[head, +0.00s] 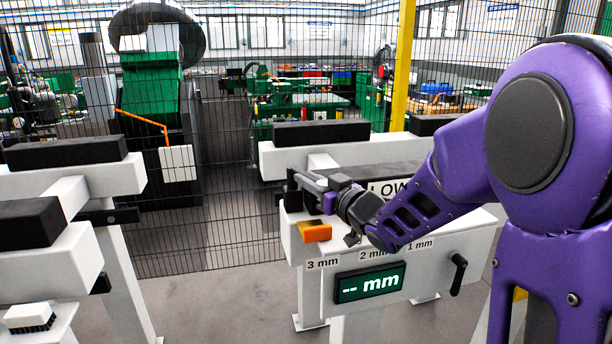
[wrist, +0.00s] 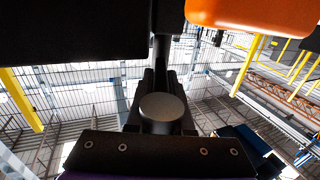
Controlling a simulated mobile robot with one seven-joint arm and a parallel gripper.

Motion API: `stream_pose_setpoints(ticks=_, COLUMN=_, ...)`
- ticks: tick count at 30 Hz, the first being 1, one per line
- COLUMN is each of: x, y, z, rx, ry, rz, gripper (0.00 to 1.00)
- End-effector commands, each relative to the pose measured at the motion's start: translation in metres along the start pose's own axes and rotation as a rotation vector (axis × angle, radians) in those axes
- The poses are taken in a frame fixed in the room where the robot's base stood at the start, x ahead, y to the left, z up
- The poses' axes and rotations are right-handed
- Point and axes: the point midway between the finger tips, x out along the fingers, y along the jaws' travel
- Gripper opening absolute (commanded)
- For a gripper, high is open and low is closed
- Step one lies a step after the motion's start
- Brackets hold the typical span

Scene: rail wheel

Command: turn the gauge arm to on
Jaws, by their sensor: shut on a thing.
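The gauge stand is a white box (head: 335,262) with a green display (head: 369,283) reading "-- mm" and labels for 3 mm, 2 mm and 1 mm. A black upright part (head: 292,195), which looks like the gauge arm, stands at the box's left end. My gripper (head: 302,179) reaches in from the right and is shut on this part; its fingers hide much of the contact. In the wrist view, a dark bar (wrist: 165,45) runs up from between the jaws (wrist: 160,75). An orange block (head: 314,231) sits just below my gripper; it also shows in the wrist view (wrist: 255,14).
A black lever (head: 457,275) hangs on the box's front right. A partly covered "LOW" sign (head: 385,188) stands behind my wrist. White stands with black pads (head: 65,152) are at left and a padded white beam (head: 350,155) is behind. A mesh fence (head: 225,170) closes the back.

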Motion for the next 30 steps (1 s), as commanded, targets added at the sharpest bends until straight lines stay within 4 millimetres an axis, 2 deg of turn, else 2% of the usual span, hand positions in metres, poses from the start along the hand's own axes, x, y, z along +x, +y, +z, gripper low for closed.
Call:
stream_pose_setpoints(ticks=1, x=0.001, y=0.0025, z=-0.0069, rx=-0.002, ry=0.009, rz=-0.013, gripper=0.0)
stream_pose_setpoints(ticks=14, x=0.0005, y=0.0024, z=-0.0051, rx=-0.001, ry=0.009, rz=-0.038, gripper=0.0)
stream_pose_setpoints(ticks=15, x=0.0005, y=0.0025, z=-0.0052, rx=-0.001, ry=0.01, rz=-0.038, gripper=0.27)
stream_pose_setpoints(ticks=19, x=0.0002, y=0.0023, z=-0.0036, rx=0.0, ry=0.007, rz=-0.037, gripper=0.5)
stream_pose_setpoints(ticks=30, x=-0.005, y=0.0028, z=-0.0014, rx=0.001, ry=0.002, rz=-0.036, gripper=0.5)
